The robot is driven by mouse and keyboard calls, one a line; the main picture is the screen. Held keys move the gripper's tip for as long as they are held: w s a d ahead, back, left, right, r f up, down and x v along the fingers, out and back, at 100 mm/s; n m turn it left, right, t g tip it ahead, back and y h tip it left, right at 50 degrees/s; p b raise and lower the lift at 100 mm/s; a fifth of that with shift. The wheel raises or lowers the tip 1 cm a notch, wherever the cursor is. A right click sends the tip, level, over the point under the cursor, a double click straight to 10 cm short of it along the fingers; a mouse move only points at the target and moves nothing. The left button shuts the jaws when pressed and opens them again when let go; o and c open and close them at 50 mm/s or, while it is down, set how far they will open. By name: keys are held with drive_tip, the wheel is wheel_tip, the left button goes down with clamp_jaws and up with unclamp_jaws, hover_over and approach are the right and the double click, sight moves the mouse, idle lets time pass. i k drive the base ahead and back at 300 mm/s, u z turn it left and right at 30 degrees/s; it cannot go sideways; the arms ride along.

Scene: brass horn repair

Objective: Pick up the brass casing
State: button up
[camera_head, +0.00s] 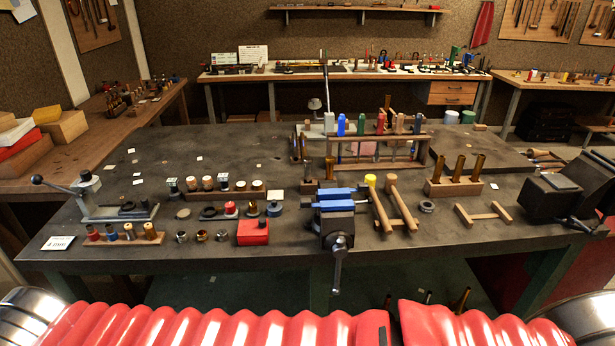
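Several brass pieces are in view, and I cannot tell which one is the brass casing. Tall brass tubes (459,169) stand upright in a wooden block (453,189) on the right half of the dark workbench. Small brass rings or cups (201,236) sit at the bench's front left, left of a red box (253,232). Another brass tube (462,300) shows low down below the bench's front edge, partly hidden. My gripper is not in view.
A blue-jawed vice (335,206) stands at the front middle, with wooden mallets (402,205) beside it. A wooden tool rack (425,152) stands behind it. A dark machine (556,196) is at the right edge. The bench's back left (230,150) is mostly clear.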

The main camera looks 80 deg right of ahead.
sight(329, 170)
drive_tip(key=u, duration=0.7)
drive_tip(key=k, duration=1.55)
drive_tip(key=z, duration=0.7)
drive_tip(key=i, duration=0.95)
drive_tip(key=z, duration=0.05)
